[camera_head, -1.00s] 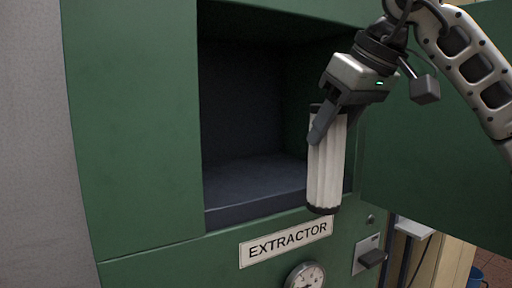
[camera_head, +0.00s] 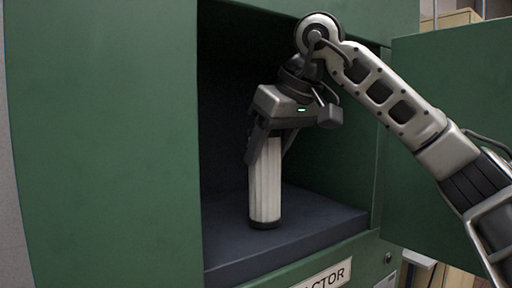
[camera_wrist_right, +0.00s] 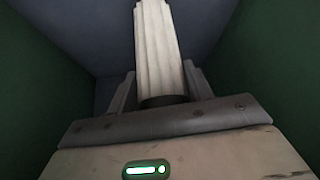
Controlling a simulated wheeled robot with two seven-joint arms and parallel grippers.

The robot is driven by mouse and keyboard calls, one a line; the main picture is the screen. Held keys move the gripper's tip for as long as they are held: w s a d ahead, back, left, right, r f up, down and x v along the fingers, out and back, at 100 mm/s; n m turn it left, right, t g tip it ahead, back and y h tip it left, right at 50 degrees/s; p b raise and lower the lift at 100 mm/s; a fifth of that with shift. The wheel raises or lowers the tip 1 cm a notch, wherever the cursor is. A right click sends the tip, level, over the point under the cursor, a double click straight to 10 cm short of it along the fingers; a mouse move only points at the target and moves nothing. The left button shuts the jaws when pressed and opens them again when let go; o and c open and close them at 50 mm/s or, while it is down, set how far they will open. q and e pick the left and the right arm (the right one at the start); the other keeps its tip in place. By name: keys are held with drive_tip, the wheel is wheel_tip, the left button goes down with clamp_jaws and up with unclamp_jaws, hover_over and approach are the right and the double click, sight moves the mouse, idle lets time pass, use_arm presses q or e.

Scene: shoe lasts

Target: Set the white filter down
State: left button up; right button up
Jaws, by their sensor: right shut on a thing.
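The white filter (camera_head: 265,182) is a pleated cylinder with a dark cap at its lower end. It stands upright inside the open compartment of the green extractor, at or just above the dark compartment floor (camera_head: 300,228); I cannot tell whether it touches. My right gripper (camera_head: 267,148) is shut on the upper part of the filter from above. In the right wrist view the filter (camera_wrist_right: 158,50) stretches away between the two fingers (camera_wrist_right: 160,92). My left gripper is not in view.
The green extractor cabinet (camera_head: 105,140) surrounds the compartment, with side walls close to the gripper. An open green door (camera_head: 450,130) stands at the right, near my right arm. The compartment floor around the filter is clear. An extractor label (camera_head: 322,279) is below the opening.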

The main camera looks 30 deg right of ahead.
drive_tip(key=shift+w+f, duration=0.1)
drive_tip(key=shift+w, duration=0.1)
drive_tip(key=shift+s, duration=0.4)
drive_tip(key=o, duration=1.5)
drive_tip(key=shift+w+f, duration=0.1)
drive_tip(key=v, duration=0.8)
drive_tip(key=shift+w, duration=0.1)
drive_tip(key=shift+f, duration=0.1)
